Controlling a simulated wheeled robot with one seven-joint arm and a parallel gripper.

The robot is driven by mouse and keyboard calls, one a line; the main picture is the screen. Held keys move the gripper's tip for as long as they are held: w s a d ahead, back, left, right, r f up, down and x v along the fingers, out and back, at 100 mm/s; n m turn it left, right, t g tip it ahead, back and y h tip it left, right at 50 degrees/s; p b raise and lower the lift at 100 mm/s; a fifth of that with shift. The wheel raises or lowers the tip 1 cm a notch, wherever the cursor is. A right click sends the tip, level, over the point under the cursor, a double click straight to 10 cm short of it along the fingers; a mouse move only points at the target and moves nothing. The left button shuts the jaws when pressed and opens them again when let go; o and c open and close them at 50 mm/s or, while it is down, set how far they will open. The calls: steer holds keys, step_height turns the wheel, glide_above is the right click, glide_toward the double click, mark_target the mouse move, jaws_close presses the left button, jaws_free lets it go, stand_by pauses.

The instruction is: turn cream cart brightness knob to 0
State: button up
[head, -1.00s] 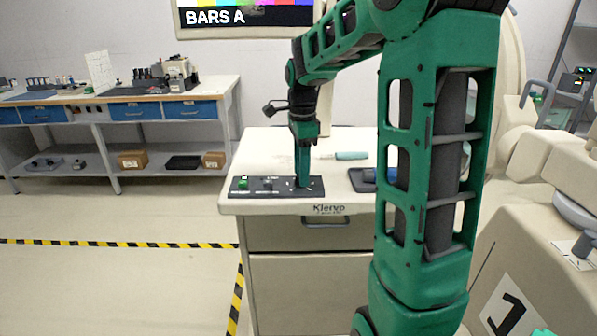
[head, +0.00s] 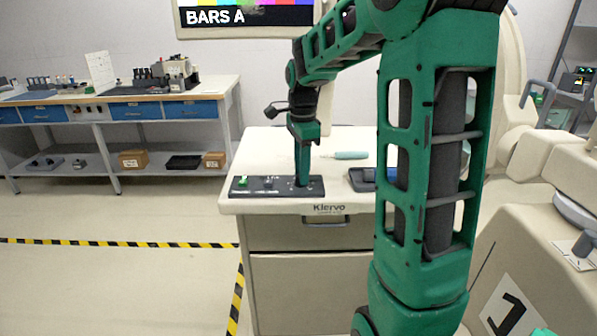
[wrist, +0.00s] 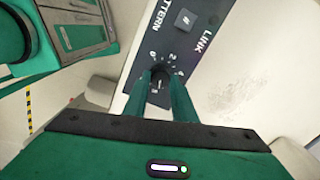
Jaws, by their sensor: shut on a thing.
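The cream cart (head: 225,206) stands in front of me, with a dark control panel (head: 235,190) along its front top edge. My gripper (head: 302,184) reaches straight down onto the right part of this panel. In the wrist view my gripper (wrist: 166,78) is shut on a dark round knob (wrist: 159,87). The knob carries a pale pointer mark, and a dial with printed numbers, including 0, 2 and 4, surrounds it. The fingers hide the knob's sides and part of the dial. A screen (head: 246,17) above the cart reads "BARS A" under colour bars.
A green button (head: 243,181) and another control (head: 268,182) sit left of my gripper on the panel. A teal-handled tool (head: 350,155) and a dark tray (head: 361,180) lie on the cart top. A workbench (head: 125,97) stands at the back left.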

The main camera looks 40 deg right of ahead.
steer(key=n, duration=0.5)
steer(key=shift+w+d+r, duration=0.1)
steer(key=shift+w+r, duration=0.05)
steer(key=shift+w, duration=0.05)
steer(key=n, duration=0.5)
steer(key=shift+w+n, duration=0.1)
steer(key=shift+n, duration=0.2)
steer(key=n, duration=0.5)
steer(key=shift+w, duration=0.1)
steer(key=n, duration=0.5)
steer(key=shift+a+n, duration=0.2)
steer(key=shift+n, duration=0.2)
steer(key=n, duration=0.4)
steer(key=shift+a+n, duration=0.1)
steer(key=shift+n, duration=0.2)
steer(key=n, duration=1)
steer(key=shift+a+n, duration=0.15)
steer(key=shift+n, duration=0.25)
steer(key=n, duration=0.4)
steer(key=shift+n, duration=0.4)
